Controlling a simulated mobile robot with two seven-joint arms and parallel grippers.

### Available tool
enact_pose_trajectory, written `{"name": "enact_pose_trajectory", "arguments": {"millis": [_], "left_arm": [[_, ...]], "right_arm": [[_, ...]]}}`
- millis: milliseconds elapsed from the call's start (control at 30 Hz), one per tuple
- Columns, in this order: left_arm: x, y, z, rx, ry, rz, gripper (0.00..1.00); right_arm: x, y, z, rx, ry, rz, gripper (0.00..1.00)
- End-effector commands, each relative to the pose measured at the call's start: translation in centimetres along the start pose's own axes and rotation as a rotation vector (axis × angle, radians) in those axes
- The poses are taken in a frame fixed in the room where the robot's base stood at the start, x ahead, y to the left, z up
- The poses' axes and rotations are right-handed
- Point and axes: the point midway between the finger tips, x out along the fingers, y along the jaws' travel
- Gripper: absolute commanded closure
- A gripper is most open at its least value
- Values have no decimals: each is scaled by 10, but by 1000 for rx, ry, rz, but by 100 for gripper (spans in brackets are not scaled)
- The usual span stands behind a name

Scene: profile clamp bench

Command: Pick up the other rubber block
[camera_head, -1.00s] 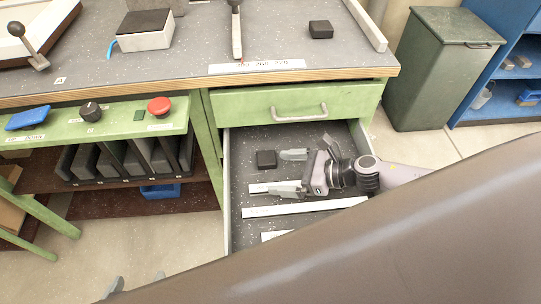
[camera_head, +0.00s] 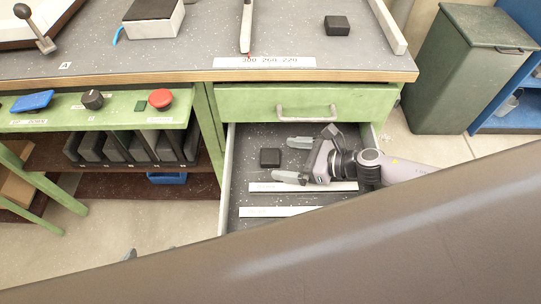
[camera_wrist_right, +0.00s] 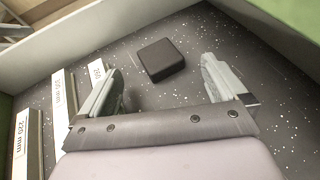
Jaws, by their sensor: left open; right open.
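A small black rubber block (camera_head: 270,158) lies flat in the open drawer, and it also shows in the right wrist view (camera_wrist_right: 160,60). My right gripper (camera_head: 285,160) is in the drawer, open and empty. Its fingers point left in the head view, on either side of the line to the block. In the wrist view the block lies just ahead of the fingertips (camera_wrist_right: 165,78). A second black block (camera_head: 337,25) sits on the bench top. My left gripper (camera_head: 146,251) shows only as fingertips at the lower left; it is open, mostly hidden by my own arm.
The drawer (camera_head: 228,190) holds white labelled strips (camera_head: 302,187) near my lower finger; the drawer walls stand close around. The drawer front (camera_head: 310,104) has a handle. The bench edge (camera_head: 160,82) overhangs above. A green bin (camera_head: 465,80) stands at right.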

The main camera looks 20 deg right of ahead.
Motion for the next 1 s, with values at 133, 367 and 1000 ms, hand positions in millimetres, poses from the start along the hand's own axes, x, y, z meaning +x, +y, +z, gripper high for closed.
{"name": "enact_pose_trajectory", "arguments": {"millis": [133,367,1000], "left_arm": [[-2,0,-2,0,0,0,14],[0,0,0,0,0,0,14],[0,0,0,0,0,0,14]], "right_arm": [[23,0,7,-1,-3,1,1],[41,0,4,1,-1,0,1],[41,0,4,1,-1,0,63]]}}
